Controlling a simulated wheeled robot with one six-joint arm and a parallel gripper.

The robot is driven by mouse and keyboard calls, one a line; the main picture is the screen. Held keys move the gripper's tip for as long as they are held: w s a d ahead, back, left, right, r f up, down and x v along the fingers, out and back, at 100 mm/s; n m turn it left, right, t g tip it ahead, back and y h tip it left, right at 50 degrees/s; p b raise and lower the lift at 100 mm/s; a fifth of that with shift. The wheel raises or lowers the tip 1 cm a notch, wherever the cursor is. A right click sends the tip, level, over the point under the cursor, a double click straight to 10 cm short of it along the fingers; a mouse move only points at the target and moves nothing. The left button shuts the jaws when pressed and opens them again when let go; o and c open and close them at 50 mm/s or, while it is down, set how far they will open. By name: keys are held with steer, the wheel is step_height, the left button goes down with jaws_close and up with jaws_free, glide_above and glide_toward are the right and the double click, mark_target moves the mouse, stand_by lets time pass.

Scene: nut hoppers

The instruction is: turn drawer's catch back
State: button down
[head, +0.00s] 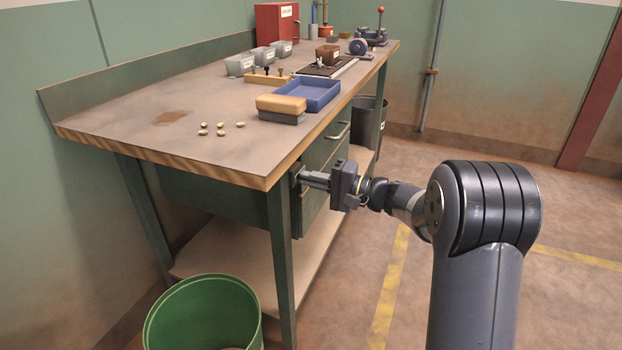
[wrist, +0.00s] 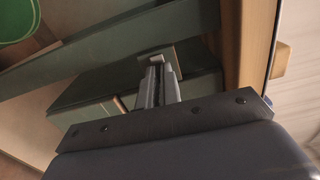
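The green drawer unit (head: 318,200) hangs under the bench top; a bar handle (head: 338,131) shows on its front. My gripper (head: 303,177) reaches in from the right to the drawer front's near edge, just behind the bench's front leg. In the wrist view my gripper's fingers (wrist: 158,82) lie close together, with a narrow gap, their tips at a small grey catch (wrist: 166,54) on the green front. They appear closed on it. The fingertips hide most of the catch, so its turn angle cannot be read.
The bench leg (head: 281,260) and wooden top edge (head: 290,170) are close to my gripper. A green bin (head: 160,325) stands at the lower left. On the bench are a blue tray (head: 322,92), a brush-like block (head: 280,107), several nuts and grey hoppers (head: 240,66). Floor at right is clear.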

steer(key=c, duration=1.6)
jaws_free()
steer(key=shift+d, duration=0.1)
steer(key=p+v, duration=0.2)
steer(key=v, duration=0.8)
steer(key=shift+s+d, duration=0.15)
steer(key=shift+d, duration=0.2)
steer(key=b+x, duration=0.2)
steer(key=x, duration=0.9)
